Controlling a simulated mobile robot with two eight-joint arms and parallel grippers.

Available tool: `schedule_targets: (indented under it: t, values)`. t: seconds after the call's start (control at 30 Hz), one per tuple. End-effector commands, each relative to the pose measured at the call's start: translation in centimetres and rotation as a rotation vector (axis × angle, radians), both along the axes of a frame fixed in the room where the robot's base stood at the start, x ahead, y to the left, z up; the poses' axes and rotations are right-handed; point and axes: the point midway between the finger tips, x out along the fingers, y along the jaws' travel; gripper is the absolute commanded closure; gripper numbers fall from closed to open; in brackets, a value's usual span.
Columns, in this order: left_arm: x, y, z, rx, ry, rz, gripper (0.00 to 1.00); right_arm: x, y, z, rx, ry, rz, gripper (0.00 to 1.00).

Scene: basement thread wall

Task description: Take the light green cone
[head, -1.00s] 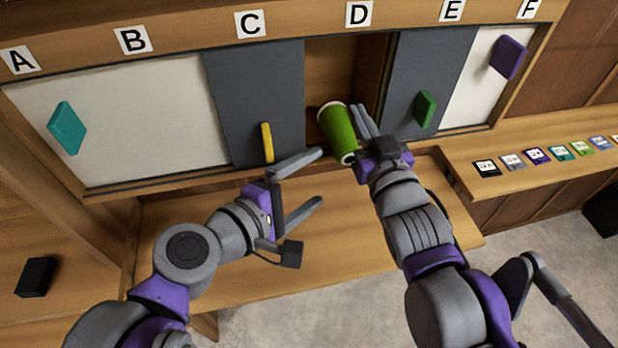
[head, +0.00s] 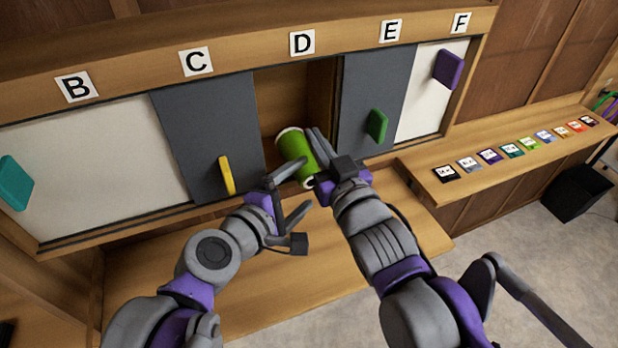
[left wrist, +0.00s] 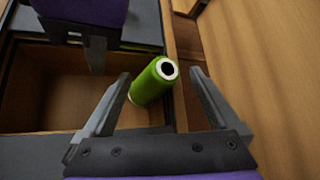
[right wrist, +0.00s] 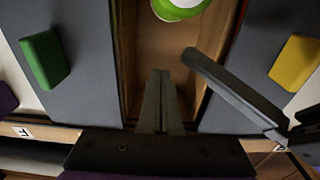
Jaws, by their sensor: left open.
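The light green cone (head: 298,156), with white ends, sits tilted at the open compartment under label D, its near end pointing out. My left gripper (head: 300,188) is open at the cone's near end. In the left wrist view the cone (left wrist: 153,82) shows between the two spread fingers, closer to the left one; I cannot tell whether they touch it. My right gripper (head: 319,142) is just right of the cone. In the right wrist view its fingers (right wrist: 160,98) are together with nothing between them, and the cone (right wrist: 180,6) is beyond their tips.
Grey sliding panels with a yellow handle (head: 227,175) and a green handle (head: 377,125) flank the opening. A wooden ledge (head: 440,195) on the right carries several colored cards. The wooden bench (head: 220,300) below the wall is bare where visible.

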Motion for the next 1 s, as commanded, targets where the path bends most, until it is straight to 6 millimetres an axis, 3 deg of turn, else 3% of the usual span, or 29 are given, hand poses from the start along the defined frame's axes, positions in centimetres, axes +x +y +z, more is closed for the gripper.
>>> schedule_targets:
  t: [0.3, 0.7, 1.0]
  values:
    - [2.7, -1.9, -1.0, 0.0, 0.0, -0.001, 0.05, 0.0, 0.0, 0.0, 0.0, 0.0, 0.0, 1.0]
    - [3.1, -2.1, -1.2, 0.0, 0.0, 0.0, 0.05, 0.0, 0.0, 0.0, 0.0, 0.0, 0.0, 1.0]
    - [3.0, -2.1, -1.1, 0.0, 0.0, 0.0, 0.59, 0.0, 0.0, 0.0, 0.0, 0.0, 0.0, 1.0]
